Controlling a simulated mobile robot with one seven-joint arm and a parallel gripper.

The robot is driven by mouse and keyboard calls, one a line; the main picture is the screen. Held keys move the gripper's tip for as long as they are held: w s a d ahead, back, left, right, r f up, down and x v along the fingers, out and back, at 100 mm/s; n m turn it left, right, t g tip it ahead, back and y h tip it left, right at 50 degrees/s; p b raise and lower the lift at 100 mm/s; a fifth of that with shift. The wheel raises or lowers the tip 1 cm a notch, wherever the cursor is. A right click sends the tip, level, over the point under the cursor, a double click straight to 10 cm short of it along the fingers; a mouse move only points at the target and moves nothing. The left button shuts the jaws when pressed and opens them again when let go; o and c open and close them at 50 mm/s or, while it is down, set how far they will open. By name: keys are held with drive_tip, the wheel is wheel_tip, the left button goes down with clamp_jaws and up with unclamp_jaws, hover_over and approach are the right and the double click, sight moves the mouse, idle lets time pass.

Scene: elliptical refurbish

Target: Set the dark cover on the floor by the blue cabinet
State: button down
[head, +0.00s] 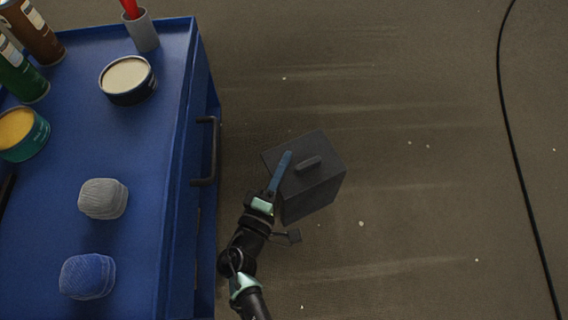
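The cabinet's dark side handle (208,150) sticks out toward my arm. On its top stand a grey cup (142,32), open tins (128,78), spray cans and two rounded blocks (103,199). A black cable (515,150) crosses the right. The floor between is clear.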

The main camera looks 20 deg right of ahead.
drive_tip(key=c, duration=1)
unclamp_jaws()
drive_tip(key=shift+f, duration=0.1)
drive_tip(key=shift+c, duration=0.2)
drive_tip(key=shift+s+a+r, duration=0.15)
drive_tip(key=shift+r, duration=0.05)
drive_tip(key=p+v, duration=0.3)
drive_tip(key=v, duration=0.4)
drive_tip(key=shift+s+f, duration=0.1)
